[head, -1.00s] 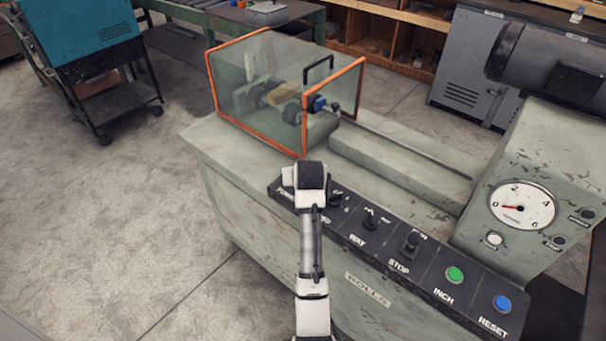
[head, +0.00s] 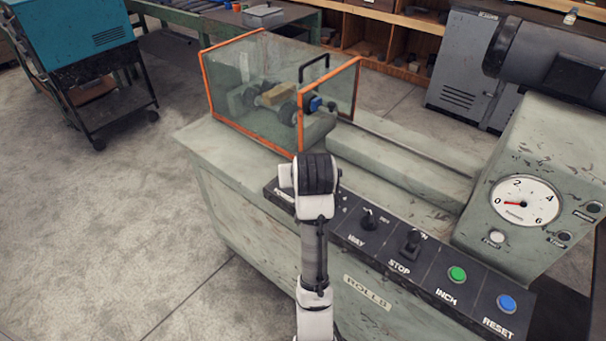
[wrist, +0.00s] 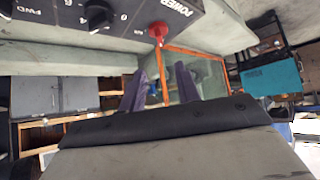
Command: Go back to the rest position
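In the head view my arm rises over the front of the machine and its wrist end is above the left part of the control panel (head: 378,247). My gripper is hidden there behind my own wrist. In the wrist view my gripper (wrist: 160,84) shows two dark fingers standing apart with nothing between them. Beyond the fingers are the orange-framed clear guard (wrist: 208,72) and a red knob (wrist: 158,30) by the POWER label. The guard (head: 255,95) also shows in the head view, closed around rollers and a tan block (head: 272,94).
The pressure dial (head: 524,201) reads near zero on the right housing. A green INCH button (head: 457,274) and a blue RESET button (head: 506,304) are at the panel's right. A teal box on a black cart (head: 85,45) stands far left. The floor to the left is clear.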

